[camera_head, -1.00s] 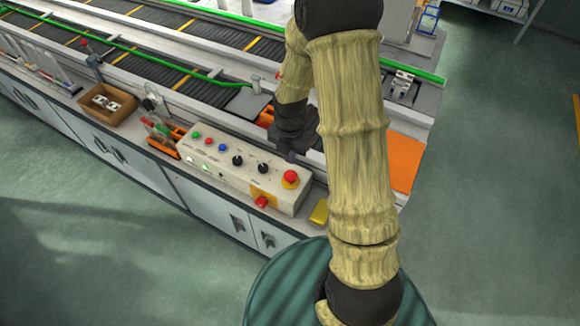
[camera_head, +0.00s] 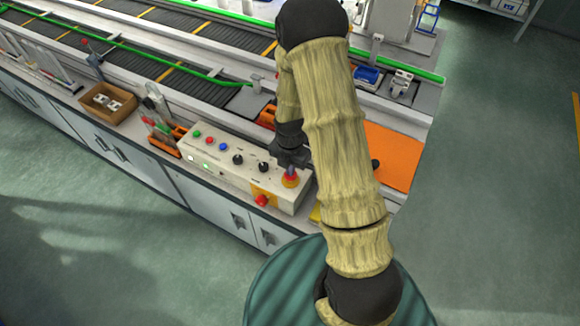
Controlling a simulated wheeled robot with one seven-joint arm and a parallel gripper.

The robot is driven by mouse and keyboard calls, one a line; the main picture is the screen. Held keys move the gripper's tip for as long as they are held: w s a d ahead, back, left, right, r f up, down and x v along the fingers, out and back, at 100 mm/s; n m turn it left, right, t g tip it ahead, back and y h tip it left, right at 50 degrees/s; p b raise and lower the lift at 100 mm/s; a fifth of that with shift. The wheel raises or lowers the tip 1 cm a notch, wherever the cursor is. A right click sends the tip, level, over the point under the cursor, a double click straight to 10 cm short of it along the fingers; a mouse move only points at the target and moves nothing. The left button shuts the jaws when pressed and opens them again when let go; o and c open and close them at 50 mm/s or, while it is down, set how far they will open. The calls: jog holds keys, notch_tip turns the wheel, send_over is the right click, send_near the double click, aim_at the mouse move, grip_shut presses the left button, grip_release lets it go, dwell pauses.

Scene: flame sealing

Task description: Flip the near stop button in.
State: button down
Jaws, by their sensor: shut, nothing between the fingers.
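A beige control box (camera_head: 215,170) sits on the bench edge. A red mushroom stop button (camera_head: 290,179) with a yellow collar stands on its right end, partly covered by my gripper. A second red button (camera_head: 262,200) is on the box's front face, on a yellow plate (camera_head: 266,190). My gripper (camera_head: 291,166) is shut and empty, pointing down at the top red button. I cannot tell whether it touches the button or how far the button is pressed.
Black knobs (camera_head: 238,159) and small coloured buttons (camera_head: 210,140) lie left on the box. An orange rack (camera_head: 170,141) and a brown carton (camera_head: 108,103) stand further left. The conveyor (camera_head: 190,85) runs behind. An orange plate (camera_head: 393,155) lies to the right.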

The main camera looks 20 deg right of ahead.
jog(key=shift+s+f+b, duration=0.1)
jog(key=shift+f+b, duration=0.45)
jog(key=shift+f, duration=0.35)
jog(key=shift+s+f, duration=0.15)
jog(key=shift+s, duration=0.1)
jog(key=r+p, duration=0.4)
jog(key=r, duration=0.1)
jog(key=shift+w+r, duration=0.2)
jog(key=shift+r, duration=0.15)
jog(key=shift+r+b, duration=0.3)
jog(key=shift+b, duration=0.1)
notch_tip(320, 180, up, 9)
jog(key=shift+b, duration=0.4)
jog(key=shift+w+f, duration=0.1)
jog(key=shift+w, duration=0.05)
